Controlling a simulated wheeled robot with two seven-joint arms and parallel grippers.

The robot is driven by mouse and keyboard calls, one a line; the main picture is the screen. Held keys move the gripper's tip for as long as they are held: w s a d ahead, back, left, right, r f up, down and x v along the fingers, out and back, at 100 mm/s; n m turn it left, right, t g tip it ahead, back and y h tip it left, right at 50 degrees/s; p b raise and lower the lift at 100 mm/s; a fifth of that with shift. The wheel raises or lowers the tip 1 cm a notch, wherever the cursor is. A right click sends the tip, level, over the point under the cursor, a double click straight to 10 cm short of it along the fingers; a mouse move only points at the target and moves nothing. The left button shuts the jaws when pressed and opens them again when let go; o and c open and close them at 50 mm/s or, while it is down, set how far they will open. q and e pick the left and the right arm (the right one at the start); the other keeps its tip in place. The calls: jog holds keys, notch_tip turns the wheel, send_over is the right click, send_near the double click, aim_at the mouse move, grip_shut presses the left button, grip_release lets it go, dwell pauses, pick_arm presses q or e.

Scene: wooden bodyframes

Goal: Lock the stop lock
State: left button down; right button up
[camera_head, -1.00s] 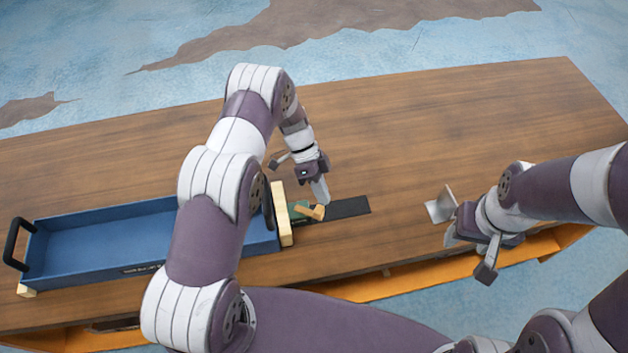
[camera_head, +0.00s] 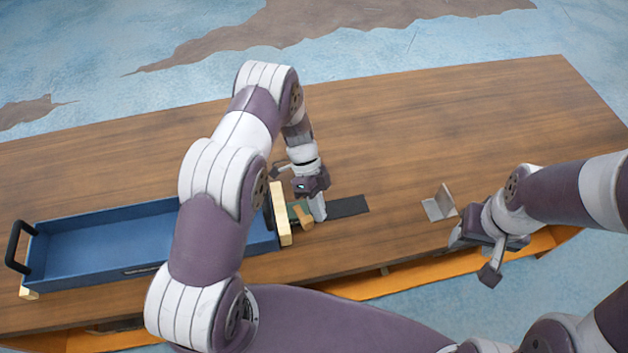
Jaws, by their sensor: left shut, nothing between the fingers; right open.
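The stop lock (camera_head: 304,218) is a small light wooden piece on a green base. It sits right of an upright wooden post (camera_head: 281,213) at the right end of the blue tray (camera_head: 100,238). My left gripper (camera_head: 319,214) is shut and empty, pointing down. Its fingertips are at the right side of the wooden piece, seemingly touching it, and hide part of it. My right gripper (camera_head: 458,238) is open and empty at the table's front right, away from the lock.
A black strip (camera_head: 348,206) lies right of the lock. A grey L-shaped metal bracket (camera_head: 441,205) stands on the table (camera_head: 430,130) beside my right gripper. The back of the table is clear. My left arm passes over the tray and hides part of it.

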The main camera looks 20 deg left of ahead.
pick_arm(q)
jog(key=shift+w, duration=0.1)
jog(key=shift+w+a, duration=0.25)
jog(key=shift+a, duration=0.5)
jog(key=b+v, duration=0.4)
jog(key=v, duration=0.8)
jog(key=shift+w+a+r, duration=0.15)
jog(key=shift+r, duration=0.1)
jog(key=shift+f, duration=0.1)
